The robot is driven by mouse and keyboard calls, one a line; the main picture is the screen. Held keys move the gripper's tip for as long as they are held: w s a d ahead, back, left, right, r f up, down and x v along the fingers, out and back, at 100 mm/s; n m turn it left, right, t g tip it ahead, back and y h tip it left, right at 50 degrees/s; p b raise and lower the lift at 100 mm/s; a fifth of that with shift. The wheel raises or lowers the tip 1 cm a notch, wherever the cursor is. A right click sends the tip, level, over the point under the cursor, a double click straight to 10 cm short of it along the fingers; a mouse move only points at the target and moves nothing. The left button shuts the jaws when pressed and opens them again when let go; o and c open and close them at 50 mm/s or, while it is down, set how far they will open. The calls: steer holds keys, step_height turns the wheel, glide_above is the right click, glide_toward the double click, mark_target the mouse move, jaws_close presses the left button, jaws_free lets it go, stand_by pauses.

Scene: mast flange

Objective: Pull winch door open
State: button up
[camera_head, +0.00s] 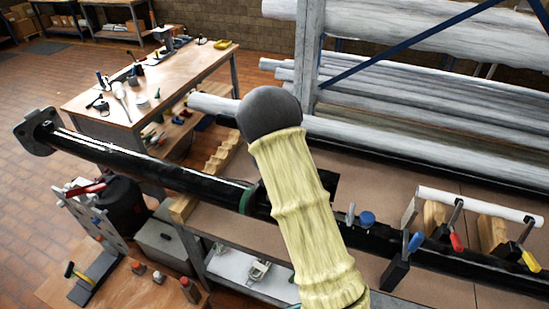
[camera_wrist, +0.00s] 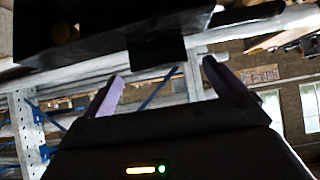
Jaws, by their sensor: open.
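A long black mast (camera_head: 150,165) lies across the bench, with a flange (camera_head: 38,132) at its left end. A black block on the mast (camera_head: 325,185) shows just right of my arm; I cannot tell whether it is the winch door. In the wrist view a dark boxy part (camera_wrist: 110,40) with a dull brass round spot (camera_wrist: 65,33) fills the top left, and a black plate (camera_wrist: 157,52) hangs from it. My gripper (camera_wrist: 162,70) is open, its pale fingers apart below this part, with nothing seen between them. My arm hides the gripper in the head view.
Clamps with blue, red and yellow handles (camera_head: 455,242) stand along the mast at right. A rack of pale pipes (camera_head: 400,85) stands behind. A wooden workbench (camera_head: 150,90) with tools is at back left. Brick floor (camera_head: 40,210) is open at far left.

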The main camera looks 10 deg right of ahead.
steer(key=v, duration=1.3)
steer(key=shift+s+r, duration=0.15)
steer(key=shift+r, duration=0.1)
steer(key=shift+a, duration=0.1)
steer(key=s+f+n+g+y+b, duration=0.3)
steer(key=s, duration=0.9)
steer(key=s+f+n+g+y+b, duration=0.2)
steer(key=s+f+n+g+b, duration=0.1)
steer(key=s, duration=0.9)
steer(key=shift+s+d+f+n+y+b, duration=0.2)
steer(key=shift+d+f+n+y+b, duration=0.1)
steer(key=shift+d+f+n+y, duration=0.1)
steer(key=shift+c, duration=0.2)
